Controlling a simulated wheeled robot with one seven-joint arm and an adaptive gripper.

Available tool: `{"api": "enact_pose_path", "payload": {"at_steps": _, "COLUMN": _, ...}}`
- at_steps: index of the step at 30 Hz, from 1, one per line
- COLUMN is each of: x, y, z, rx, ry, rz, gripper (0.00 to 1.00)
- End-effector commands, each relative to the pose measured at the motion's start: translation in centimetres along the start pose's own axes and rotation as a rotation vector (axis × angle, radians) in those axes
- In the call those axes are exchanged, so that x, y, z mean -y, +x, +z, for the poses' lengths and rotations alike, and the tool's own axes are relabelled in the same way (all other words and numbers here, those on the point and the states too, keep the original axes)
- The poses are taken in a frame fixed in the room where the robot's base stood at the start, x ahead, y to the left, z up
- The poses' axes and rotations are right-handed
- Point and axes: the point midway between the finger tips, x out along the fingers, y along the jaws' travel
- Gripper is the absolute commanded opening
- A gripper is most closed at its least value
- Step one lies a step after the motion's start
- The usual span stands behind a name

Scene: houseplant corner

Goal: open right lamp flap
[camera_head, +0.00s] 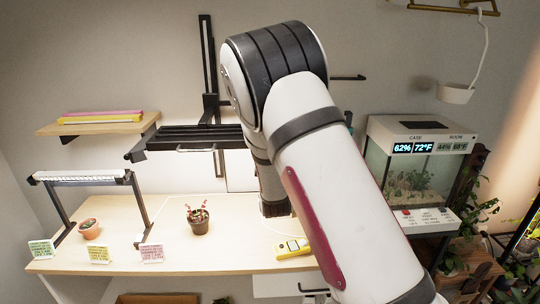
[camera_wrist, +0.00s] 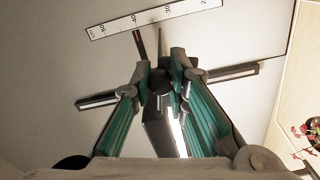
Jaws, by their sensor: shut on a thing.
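The dark lamp (camera_head: 190,138) hangs over the desk on a black wall rail, its slatted top near level. Its right side is hidden behind my arm. In the wrist view, my gripper (camera_wrist: 162,76) is shut on a dark part between its fingertips, which I take as the right lamp flap (camera_wrist: 158,128). A bright lit strip shows beside it between the green fingers. How far the flap is open cannot be told. In the head view my gripper is mostly hidden by my arm.
A white scale strip (camera_wrist: 155,17) lies beyond the fingertips, with dark bars to both sides. On the desk (camera_head: 120,210) stand a small dark pot (camera_head: 198,221), a terracotta pot (camera_head: 89,229) and a yellow device (camera_head: 292,247). A terrarium (camera_head: 412,170) stands at the right.

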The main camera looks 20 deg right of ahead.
Motion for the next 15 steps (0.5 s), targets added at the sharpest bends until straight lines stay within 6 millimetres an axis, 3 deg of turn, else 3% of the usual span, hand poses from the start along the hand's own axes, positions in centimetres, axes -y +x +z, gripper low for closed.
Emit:
{"api": "enact_pose_path", "payload": {"at_steps": 13, "x": 0.02, "y": 0.0, "z": 0.0, "rx": 0.0, "ry": -0.01, "rz": -0.001, "gripper": 0.0}}
{"api": "enact_pose_path", "payload": {"at_steps": 14, "x": 0.02, "y": 0.0, "z": 0.0, "rx": 0.0, "ry": -0.01, "rz": -0.001, "gripper": 0.2}}
{"api": "enact_pose_path", "payload": {"at_steps": 15, "x": 0.03, "y": 0.0, "z": -0.01, "rx": 0.0, "ry": -0.009, "rz": -0.001, "gripper": 0.29}}
